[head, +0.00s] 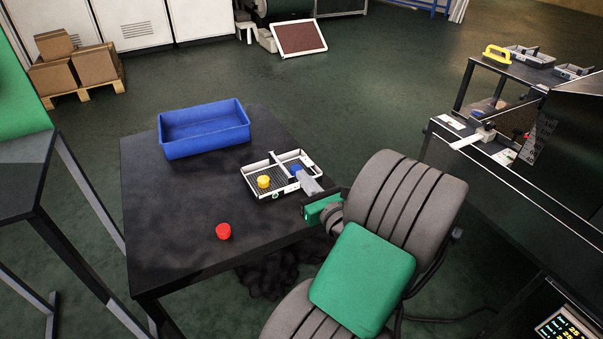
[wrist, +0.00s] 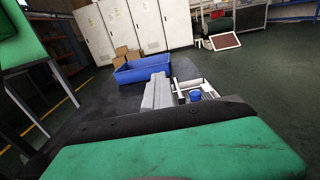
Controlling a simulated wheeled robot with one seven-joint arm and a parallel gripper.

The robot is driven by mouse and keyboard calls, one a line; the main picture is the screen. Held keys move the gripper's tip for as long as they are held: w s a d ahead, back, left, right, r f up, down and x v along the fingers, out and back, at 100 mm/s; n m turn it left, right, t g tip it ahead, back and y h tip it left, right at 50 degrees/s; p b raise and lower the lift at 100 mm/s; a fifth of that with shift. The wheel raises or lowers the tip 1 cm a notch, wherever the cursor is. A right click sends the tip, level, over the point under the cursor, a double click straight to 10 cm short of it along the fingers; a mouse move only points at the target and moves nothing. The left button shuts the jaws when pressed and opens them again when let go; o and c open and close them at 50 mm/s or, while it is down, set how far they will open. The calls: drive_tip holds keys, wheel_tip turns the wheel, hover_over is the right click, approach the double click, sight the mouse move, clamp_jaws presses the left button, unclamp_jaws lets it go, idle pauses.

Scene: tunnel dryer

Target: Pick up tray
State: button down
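A small tray (head: 250,190) with pale walls and a dark mesh floor lies on the black table. A divider splits it. A yellow piece (head: 263,181) is in its near left part and a blue piece (head: 296,170) in its right part. My gripper (head: 308,184) is at the tray's right end, its grey fingers close to the wall; they partly hide that end. Whether they touch it I cannot tell. In the wrist view the grey finger (wrist: 159,92) stands left of the tray (wrist: 206,85) and the blue piece (wrist: 195,95). The finger gap is not clear.
A blue bin (head: 205,138) stands at the back of the black table (head: 165,220). A red piece (head: 223,231) lies loose near the front. A dark machine (head: 520,190) on the right bears more trays (head: 530,56) and a yellow handle (head: 497,54). The table's left side is clear.

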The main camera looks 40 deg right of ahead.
drive_tip(key=c, duration=2.1)
unclamp_jaws()
drive_tip(key=o, duration=1.7)
drive_tip(key=shift+c, duration=0.2)
